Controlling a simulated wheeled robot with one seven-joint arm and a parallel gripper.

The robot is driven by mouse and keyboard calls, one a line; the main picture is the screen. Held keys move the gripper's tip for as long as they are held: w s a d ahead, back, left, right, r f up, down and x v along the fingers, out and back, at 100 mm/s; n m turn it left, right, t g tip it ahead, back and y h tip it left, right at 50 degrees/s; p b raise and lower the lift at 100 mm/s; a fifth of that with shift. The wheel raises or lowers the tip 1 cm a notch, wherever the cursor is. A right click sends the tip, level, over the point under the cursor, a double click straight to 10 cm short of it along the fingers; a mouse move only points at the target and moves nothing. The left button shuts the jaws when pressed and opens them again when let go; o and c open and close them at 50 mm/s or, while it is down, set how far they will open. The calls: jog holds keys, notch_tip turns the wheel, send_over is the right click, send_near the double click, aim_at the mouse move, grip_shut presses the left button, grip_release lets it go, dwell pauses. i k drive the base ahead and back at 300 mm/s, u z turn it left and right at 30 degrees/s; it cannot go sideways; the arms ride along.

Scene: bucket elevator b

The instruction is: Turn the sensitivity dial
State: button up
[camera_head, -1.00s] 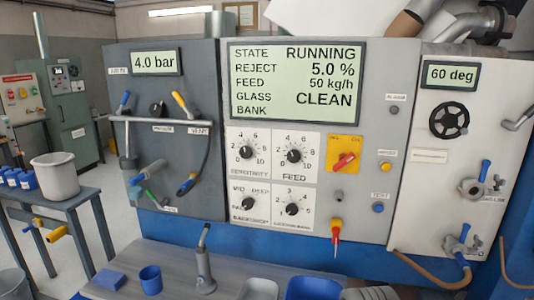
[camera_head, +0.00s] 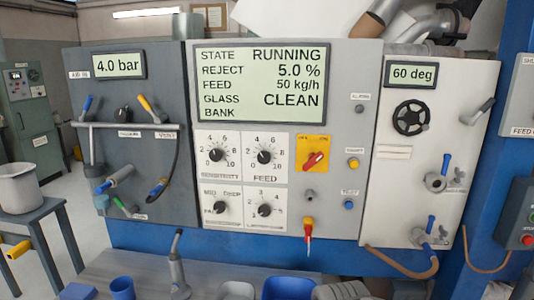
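The sensitivity dial (camera_head: 216,156) is a black round knob on a white square plate with a number scale around it. It is the upper left of a group of dials on the grey control panel, below the display. The label under it reads SENSITIVITY. The feed dial (camera_head: 264,157) is just to its right. The display (camera_head: 262,84) reads RUNNING, REJECT 5.0 %, FEED 50 kg/h, GLASS CLEAN. My gripper is not in view.
A grey bench (camera_head: 140,269) stands below the panel with a blue cup (camera_head: 122,289), a grey bottle-like tool (camera_head: 178,270) and trays. A red-and-yellow switch (camera_head: 313,155) and a handwheel (camera_head: 410,117) are further right. A side table (camera_head: 40,220) with a bucket is at left.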

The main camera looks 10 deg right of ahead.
aim_at(215, 155)
jog(key=u, duration=0.55)
jog(key=k, duration=0.65)
jog(key=u, duration=0.85)
jog(key=i, duration=1.1)
jog(key=u, duration=0.35)
